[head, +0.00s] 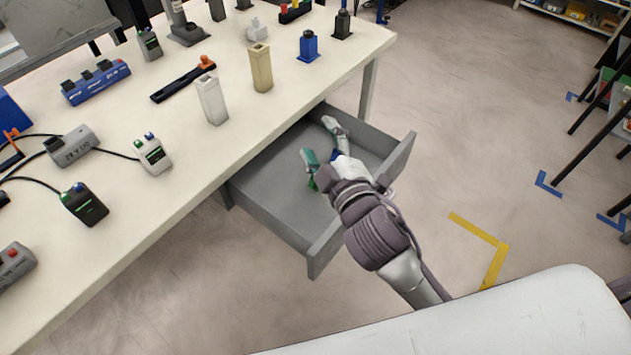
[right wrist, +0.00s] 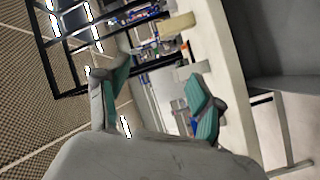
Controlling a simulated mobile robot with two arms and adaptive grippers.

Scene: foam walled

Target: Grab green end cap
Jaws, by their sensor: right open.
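My right gripper (head: 316,137) is over the open grey drawer (head: 274,190), its fingers spread with nothing visible between them. In the right wrist view the gripper (right wrist: 155,88) also shows two spread fingers with teal pads and an empty gap. A small bright green piece (head: 313,184) shows just below the nearer finger, inside the drawer's outline. It looks like the green end cap, but it is mostly hidden by the gripper, and I cannot tell whether they touch. My left gripper is not in view.
The drawer's front wall (head: 365,205) stands between its inside and the floor. Most of the drawer floor looks bare.

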